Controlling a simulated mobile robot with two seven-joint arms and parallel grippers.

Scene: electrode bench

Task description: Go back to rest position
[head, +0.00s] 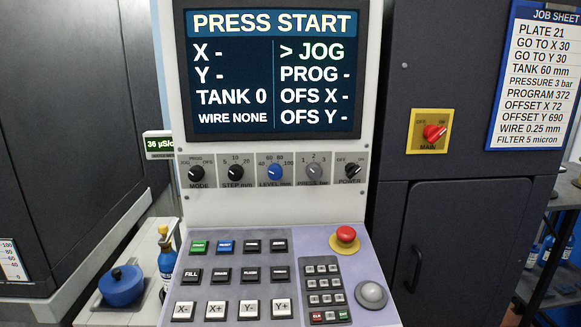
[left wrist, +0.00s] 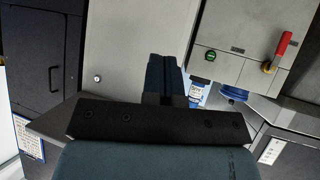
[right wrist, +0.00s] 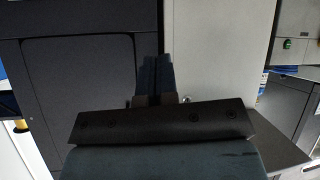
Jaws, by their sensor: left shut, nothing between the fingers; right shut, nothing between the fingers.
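My left gripper (left wrist: 166,76) shows in the left wrist view with its two dark fingers together and nothing between them. Behind it is a plain light grey panel. My right gripper (right wrist: 155,76) shows in the right wrist view, also with its fingers together and empty, in front of a dark cabinet and a light panel. Neither gripper touches anything that I can see. Neither gripper nor arm shows in the head view, where the control console (head: 270,222) with its screen (head: 274,75) reading PRESS START stands in the middle.
A red emergency button (head: 345,235) and a grey dome (head: 371,292) stick up from the console. A red MAIN switch (head: 433,132) and a job sheet (head: 533,75) are on the dark cabinet at right. A blue pot (head: 122,286) stands at lower left.

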